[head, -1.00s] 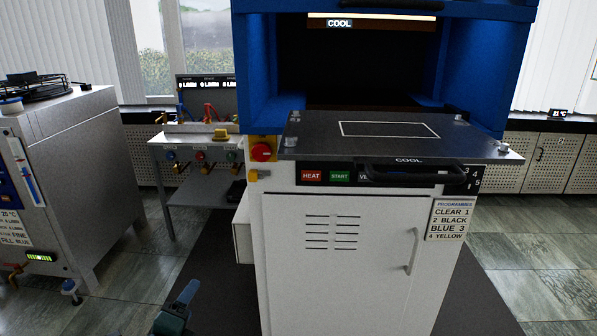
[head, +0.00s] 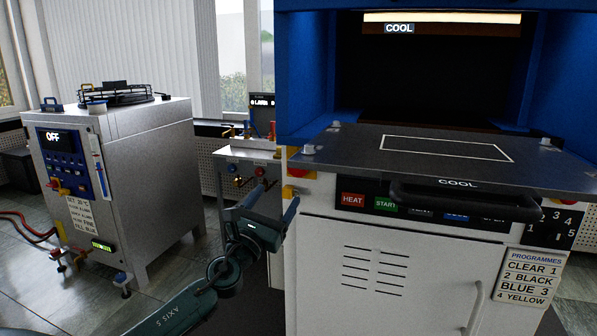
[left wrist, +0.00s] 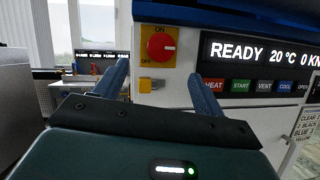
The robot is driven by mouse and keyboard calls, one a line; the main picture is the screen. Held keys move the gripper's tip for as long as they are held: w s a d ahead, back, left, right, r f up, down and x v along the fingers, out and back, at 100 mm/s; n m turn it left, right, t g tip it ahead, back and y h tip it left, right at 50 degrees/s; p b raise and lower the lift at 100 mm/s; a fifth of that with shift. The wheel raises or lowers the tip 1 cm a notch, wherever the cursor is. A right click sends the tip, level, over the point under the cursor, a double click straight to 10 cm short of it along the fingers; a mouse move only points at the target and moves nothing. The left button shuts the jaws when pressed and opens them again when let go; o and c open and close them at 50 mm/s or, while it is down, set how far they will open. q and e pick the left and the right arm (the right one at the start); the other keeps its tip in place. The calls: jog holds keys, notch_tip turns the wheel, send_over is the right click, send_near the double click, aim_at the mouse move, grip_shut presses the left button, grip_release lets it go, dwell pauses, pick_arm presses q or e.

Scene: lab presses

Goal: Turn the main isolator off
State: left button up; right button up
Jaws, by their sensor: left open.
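The main isolator is a red rotary knob on a yellow plate marked ON at the top and OFF at the lower left. It shows clearly in the left wrist view (left wrist: 161,46), on the press's white front. I cannot tell its exact setting. In the head view only a red sliver of the isolator (head: 297,172) shows beside my left gripper (head: 270,203). That gripper is open and empty. In the left wrist view its fingers (left wrist: 158,75) point towards the press, with the knob between and beyond them, apart from it. My right gripper is not in view.
The press's dark platen (head: 350,150) juts out above the front panel. A HEAT button (head: 352,200) and others sit right of the isolator; a small yellow fitting (left wrist: 151,84) is below it. A grey cabinet (head: 160,170) reading OFF stands left. A small bench (head: 250,153) stands behind.

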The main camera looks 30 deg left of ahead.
aim_at(295, 171)
pick_arm(q)
jog(key=x, duration=1)
jog(key=shift+w+d, duration=0.1)
jog(key=shift+w, duration=0.1)
jog(key=c, duration=1)
jog(key=shift+o, duration=0.2)
